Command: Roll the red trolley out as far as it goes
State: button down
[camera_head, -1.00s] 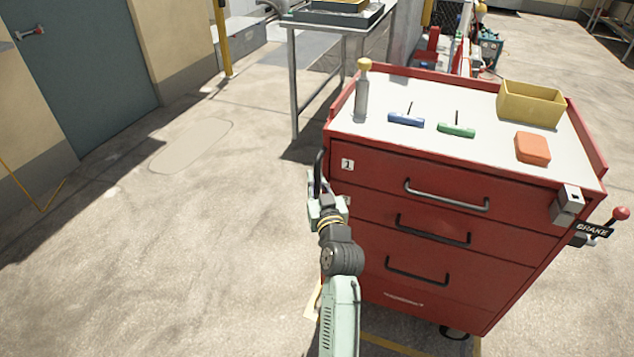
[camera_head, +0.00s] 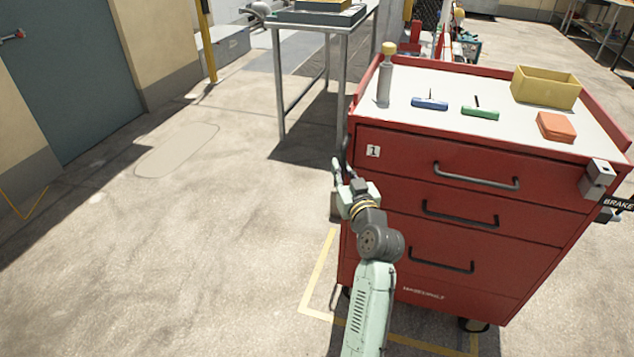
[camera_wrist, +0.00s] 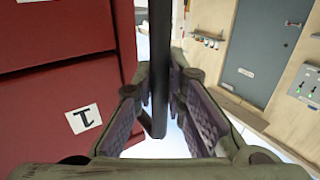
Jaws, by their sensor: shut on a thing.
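The red trolley (camera_head: 400,255) stands upright on the right in the head view, with several drawers and a "1" label on its front. My gripper (camera_head: 343,178) is at its left front edge, shut on the upright black side handle (camera_head: 346,152). In the wrist view, the black bar (camera_wrist: 161,60) runs between the two fingers of my gripper (camera_wrist: 160,92), with the trolley's red face (camera_wrist: 60,60) to the left. The BRAKE label (camera_head: 618,204) shows at the right picture edge; the brake's knob is out of view.
On the trolley top are a yellow bin (camera_head: 545,90), an orange box (camera_head: 555,127), two tools and a bottle (camera_head: 385,80). A yellow floor line (camera_head: 318,280) lies at its lower left. A metal table (camera_head: 280,85) stands behind. The left floor is clear.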

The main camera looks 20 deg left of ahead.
jog(key=b, duration=1)
send_near(464, 184)
jog(key=x, duration=0.4)
jog(key=shift+w+a, duration=0.15)
jog(key=shift+w, duration=0.25)
jog(key=shift+a, duration=0.1)
jog(key=c, duration=1.6)
grip_release()
jog(key=v, duration=1.2)
